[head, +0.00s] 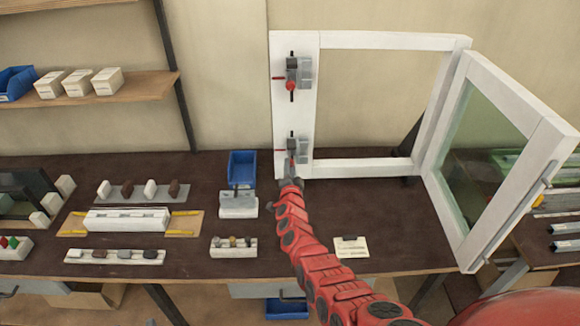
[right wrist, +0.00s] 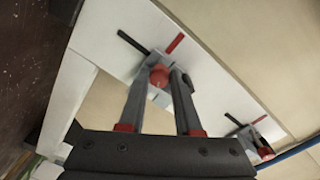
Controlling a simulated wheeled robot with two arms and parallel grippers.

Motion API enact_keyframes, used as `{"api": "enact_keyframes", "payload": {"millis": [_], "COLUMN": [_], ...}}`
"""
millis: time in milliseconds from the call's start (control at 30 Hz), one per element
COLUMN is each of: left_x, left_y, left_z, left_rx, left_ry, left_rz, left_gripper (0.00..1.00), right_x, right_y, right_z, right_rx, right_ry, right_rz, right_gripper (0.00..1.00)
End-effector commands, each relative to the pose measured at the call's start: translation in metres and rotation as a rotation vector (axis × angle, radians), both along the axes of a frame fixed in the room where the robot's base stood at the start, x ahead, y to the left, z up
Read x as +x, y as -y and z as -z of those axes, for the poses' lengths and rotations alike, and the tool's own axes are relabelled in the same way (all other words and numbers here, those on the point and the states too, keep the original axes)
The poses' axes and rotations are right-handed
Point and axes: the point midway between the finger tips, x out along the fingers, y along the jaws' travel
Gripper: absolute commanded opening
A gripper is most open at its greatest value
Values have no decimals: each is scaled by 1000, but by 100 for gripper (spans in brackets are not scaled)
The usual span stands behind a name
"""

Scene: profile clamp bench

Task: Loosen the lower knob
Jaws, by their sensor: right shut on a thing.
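A white frame (head: 296,108) stands on the bench with an upper clamp (head: 298,72) and a lower clamp (head: 291,147) on its left post. The upper clamp has a red knob (head: 290,85) below it. My right gripper (head: 291,176) reaches up to the lower clamp and hides part of it. In the right wrist view my right gripper (right wrist: 161,78) is shut on the red lower knob (right wrist: 158,76), with one finger on each side. The upper clamp (right wrist: 250,138) shows there at lower right, apart from the fingers. My left gripper is not in view.
A glazed sash (head: 492,150) stands swung open at the right of the frame. A blue bin (head: 242,167) and a grey-white block (head: 238,204) sit left of my right arm. A small card (head: 351,246) lies right of it. The bench around the card is clear.

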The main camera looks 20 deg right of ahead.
Motion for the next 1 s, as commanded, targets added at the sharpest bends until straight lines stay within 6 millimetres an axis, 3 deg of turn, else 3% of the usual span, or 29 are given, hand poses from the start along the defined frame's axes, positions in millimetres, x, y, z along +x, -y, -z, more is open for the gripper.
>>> {"api": "enact_keyframes", "payload": {"millis": [567,600,733,1000], "left_x": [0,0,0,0], "left_y": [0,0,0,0], "left_z": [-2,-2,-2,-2], "left_rx": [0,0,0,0], "left_ry": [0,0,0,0], "left_rz": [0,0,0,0], "left_gripper": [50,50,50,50], "right_x": [0,0,0,0], "right_y": [0,0,0,0], "right_z": [1,1,0,0], "right_rx": [-31,-31,-31,-30], "right_ry": [-10,-10,-10,-8], "right_rz": [0,0,0,0], "right_gripper": [0,38,61,63]}}
